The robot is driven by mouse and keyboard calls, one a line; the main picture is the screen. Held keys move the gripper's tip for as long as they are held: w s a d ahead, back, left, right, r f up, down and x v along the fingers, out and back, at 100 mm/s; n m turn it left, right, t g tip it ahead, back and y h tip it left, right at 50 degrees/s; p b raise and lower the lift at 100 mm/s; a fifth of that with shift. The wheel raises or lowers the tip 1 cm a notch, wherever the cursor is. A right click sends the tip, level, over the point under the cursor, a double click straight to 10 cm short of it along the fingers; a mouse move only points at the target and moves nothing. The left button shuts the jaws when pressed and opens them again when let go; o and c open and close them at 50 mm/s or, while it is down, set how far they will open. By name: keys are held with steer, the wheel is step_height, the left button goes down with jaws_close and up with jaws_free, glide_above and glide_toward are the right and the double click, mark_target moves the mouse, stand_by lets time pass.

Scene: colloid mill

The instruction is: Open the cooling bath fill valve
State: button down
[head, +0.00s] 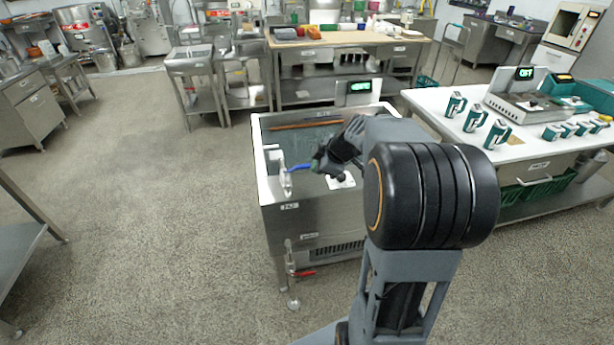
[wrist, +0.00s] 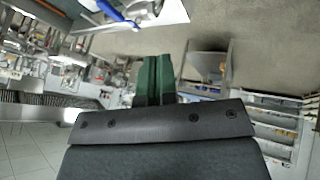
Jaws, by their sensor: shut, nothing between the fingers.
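The cooling bath (head: 330,215) is a steel tank in the middle of the head view. Its fill valve (head: 285,181) stands at the near left corner, with a blue lever (head: 299,168) pointing right toward my gripper. My gripper (head: 318,164) is over the bath, close to the lever's free end; whether they touch is hard to tell. In the wrist view the blue lever (wrist: 108,10) and the metal valve body (wrist: 145,10) are at the top edge. The green fingers (wrist: 157,62) are shut and empty, with the lever outside them.
A red-handled valve (head: 303,273) sits low on the bath's front. A lit display (head: 357,87) stands at its back edge. A white table (head: 520,150) with several teal-and-white items is to the right. Floor left of the bath is clear.

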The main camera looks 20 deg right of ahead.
mark_target(303, 167)
steer(key=d, duration=0.1)
steer(key=w+d+f+n, duration=0.1)
steer(key=shift+w+d+f+t, duration=0.25)
steer(key=shift+w+d+t, duration=0.05)
steer(key=shift+w+d, duration=0.1)
steer(key=x, duration=0.3)
steer(key=w+p+x, duration=0.1)
steer(key=x, duration=0.3)
steer(key=r+x, duration=0.1)
steer(key=x, duration=0.3)
steer(key=shift+w+d, duration=0.35)
steer(key=shift+w, duration=0.05)
steer(key=shift+w+d+f+p, duration=0.1)
steer(key=shift+w+d+p, duration=0.1)
steer(key=shift+w+p, duration=0.4)
steer(key=shift+w, duration=0.1)
steer(key=shift+a+f+b, duration=0.1)
steer(key=shift+b, duration=0.25)
